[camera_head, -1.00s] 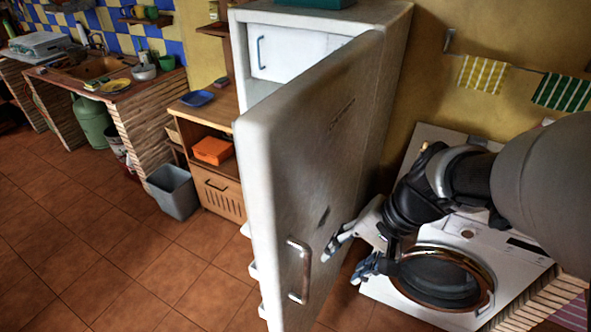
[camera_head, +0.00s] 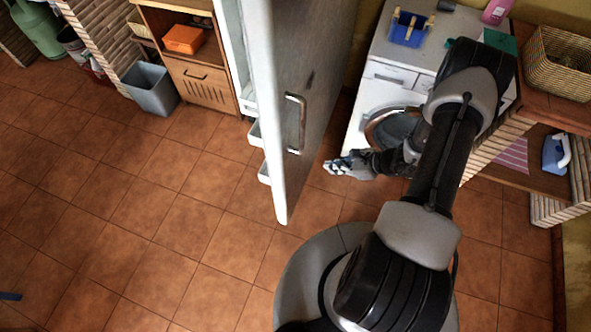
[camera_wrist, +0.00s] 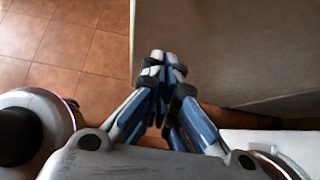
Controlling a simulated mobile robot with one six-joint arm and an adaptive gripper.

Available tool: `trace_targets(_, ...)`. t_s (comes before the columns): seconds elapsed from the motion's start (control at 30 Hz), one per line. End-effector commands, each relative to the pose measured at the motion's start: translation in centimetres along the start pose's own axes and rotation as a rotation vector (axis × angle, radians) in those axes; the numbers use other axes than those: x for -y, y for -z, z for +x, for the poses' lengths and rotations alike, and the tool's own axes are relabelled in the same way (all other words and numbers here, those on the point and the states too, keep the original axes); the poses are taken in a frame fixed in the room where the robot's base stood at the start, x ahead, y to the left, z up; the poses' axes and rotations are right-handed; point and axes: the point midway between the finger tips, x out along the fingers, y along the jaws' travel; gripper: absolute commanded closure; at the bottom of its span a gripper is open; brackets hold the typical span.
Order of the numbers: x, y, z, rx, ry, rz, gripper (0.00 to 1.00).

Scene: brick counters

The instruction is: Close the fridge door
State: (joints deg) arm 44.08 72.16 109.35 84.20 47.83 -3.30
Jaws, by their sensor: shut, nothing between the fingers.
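The fridge door (camera_head: 305,75) is a tall pale grey panel that stands swung open, with a metal bar handle (camera_head: 296,124) on its outer face. White shelf bins show on its inner side at the left. My gripper (camera_head: 328,168) is to the right of the door, on its outer side, low and apart from the handle. In the wrist view my gripper (camera_wrist: 162,56) is shut with its fingertips together and empty. The door's broad grey face (camera_wrist: 220,50) fills the upper right there; whether the fingertips touch it I cannot tell. Most of the fridge body is hidden or out of frame.
A white washing machine (camera_head: 386,85) stands behind my gripper, with a blue caddy (camera_head: 408,28) on top. A brick counter with a wicker basket (camera_head: 556,63) is at the right. A grey bin (camera_head: 152,88) and wooden cabinet (camera_head: 203,82) stand left.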

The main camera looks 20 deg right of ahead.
Motion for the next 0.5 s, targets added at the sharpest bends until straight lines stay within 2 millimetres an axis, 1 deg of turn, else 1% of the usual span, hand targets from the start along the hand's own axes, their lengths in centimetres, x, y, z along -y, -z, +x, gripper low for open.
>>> trace_targets(0.03, -0.2, 0.5, 0.2, 0.001, 0.005, 0.019, 1.00)
trace_targets(0.1, -0.2, 0.8, 0.7, 0.000, 0.009, 0.032, 1.00)
trace_targets(0.23, -0.2, 0.9, 2.1, 0.000, 0.008, 0.031, 1.00)
trace_targets(0.37, -0.3, 0.9, 4.6, 0.000, 0.004, 0.028, 1.00)
trace_targets(0.5, -0.3, 1.0, 7.8, 0.000, 0.004, 0.028, 1.00)
